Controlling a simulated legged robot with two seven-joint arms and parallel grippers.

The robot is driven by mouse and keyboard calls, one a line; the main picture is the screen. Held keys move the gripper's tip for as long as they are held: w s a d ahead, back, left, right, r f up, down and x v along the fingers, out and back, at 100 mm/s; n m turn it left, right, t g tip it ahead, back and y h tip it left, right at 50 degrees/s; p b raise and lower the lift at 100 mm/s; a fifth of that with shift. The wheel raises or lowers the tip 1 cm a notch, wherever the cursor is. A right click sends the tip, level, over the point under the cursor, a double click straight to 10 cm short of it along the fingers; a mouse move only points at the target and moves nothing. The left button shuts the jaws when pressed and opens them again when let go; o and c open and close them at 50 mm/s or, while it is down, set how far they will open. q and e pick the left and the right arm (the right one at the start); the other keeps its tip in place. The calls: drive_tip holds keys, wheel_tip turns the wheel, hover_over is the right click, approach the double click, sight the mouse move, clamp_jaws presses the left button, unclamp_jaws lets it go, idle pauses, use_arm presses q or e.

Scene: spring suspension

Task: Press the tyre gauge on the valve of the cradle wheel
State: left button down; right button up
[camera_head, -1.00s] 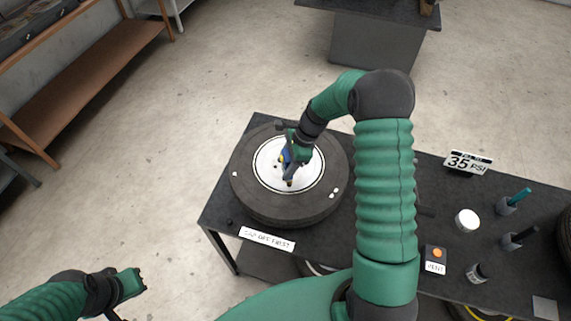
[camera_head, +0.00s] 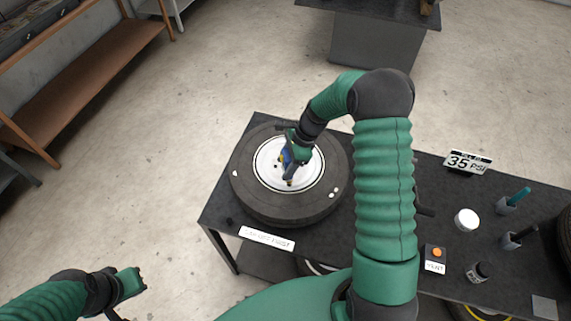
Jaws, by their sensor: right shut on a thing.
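The cradle wheel (camera_head: 247,191) lies flat on the left part of the dark table, a black tyre around a white hub (camera_head: 312,187). My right gripper (camera_head: 288,172) points down over the hub and is shut on a blue thing, likely the tyre gauge (camera_head: 284,156). The gripper hides most of it. The valve cannot be picked out for certain, and I cannot tell whether the gauge touches it. My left gripper (camera_head: 138,283) is at the lower left, away from the table; its jaws are too small to read.
The table (camera_head: 335,237) carries a "35 PSI" sign (camera_head: 467,162), a white round cap (camera_head: 466,220), an orange-button box (camera_head: 436,256) and upright tools in holders (camera_head: 512,201) at right. A white label strip (camera_head: 267,238) lies before the wheel. The floor left of the table is clear.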

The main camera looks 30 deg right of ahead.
sight(286, 154)
wheel_tip(286, 154, up, 5)
drive_tip(key=p, duration=0.4)
drive_tip(key=shift+r+p, duration=0.5)
drive_tip(key=shift+p, duration=0.1)
drive_tip(key=shift+f, duration=0.1)
drive_tip(key=shift+d, duration=0.1)
